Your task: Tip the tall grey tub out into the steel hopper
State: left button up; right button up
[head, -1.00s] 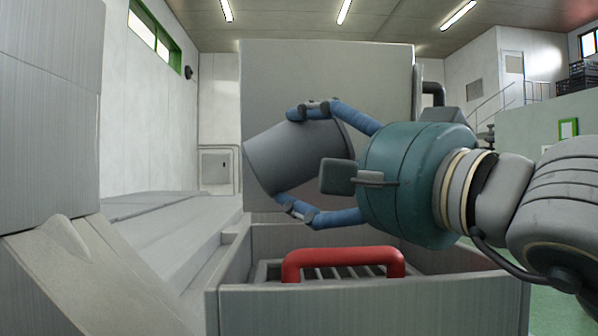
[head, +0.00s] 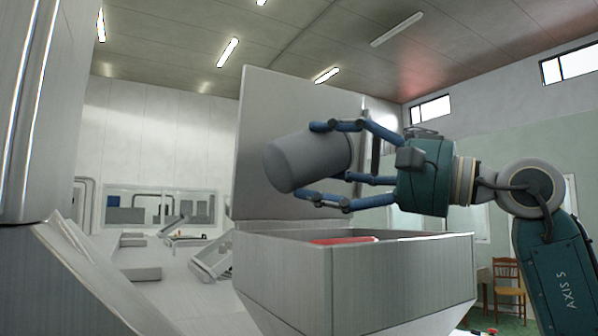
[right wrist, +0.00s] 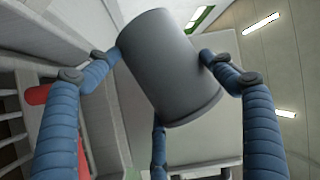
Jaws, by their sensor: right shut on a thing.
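The tall grey tub (head: 308,160) lies on its side in the air, tilted, above the steel hopper (head: 350,275). Its left end looks plain and flat and points left and a little down. I cannot see into its mouth. My right gripper (head: 328,162) comes in from the right, its blue fingers closed around the tub's sides. In the right wrist view the tub (right wrist: 165,70) sits between the fingers, with a lip at its lower end. No contents show, in the tub or falling. My left gripper is not in view.
A tall steel panel (head: 270,110) rises behind the hopper. A red bar (head: 345,240) shows just over the hopper's front rim. Pale sloping machinery (head: 85,270) stands at the left. A wooden chair (head: 508,285) is at the far right.

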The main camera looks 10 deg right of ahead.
jog(key=shift+w+d+f+m+t+b, duration=0.15)
jog(key=shift+d+m+t+b, duration=0.2)
jog(key=shift+b, duration=0.3)
jog(key=shift+m+b, duration=0.35)
jog(key=shift+a+m+t+b, duration=0.15)
jog(key=shift+m+t+b, duration=0.1)
jog(key=shift+m+b, duration=0.05)
jog(key=shift+a+r+m+t+b, duration=0.15)
jog(key=shift+r+m+t+b, duration=0.3)
jog(key=shift+m+b, duration=0.4)
jog(key=shift+d+r+m+t+b, duration=0.1)
jog(key=shift+d+m+t+b, duration=0.1)
jog(key=shift+m+t+b, duration=0.3)
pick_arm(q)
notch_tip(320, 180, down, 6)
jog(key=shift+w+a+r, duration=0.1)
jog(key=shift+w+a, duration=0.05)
pick_arm(e)
jog(key=shift+r, duration=0.1)
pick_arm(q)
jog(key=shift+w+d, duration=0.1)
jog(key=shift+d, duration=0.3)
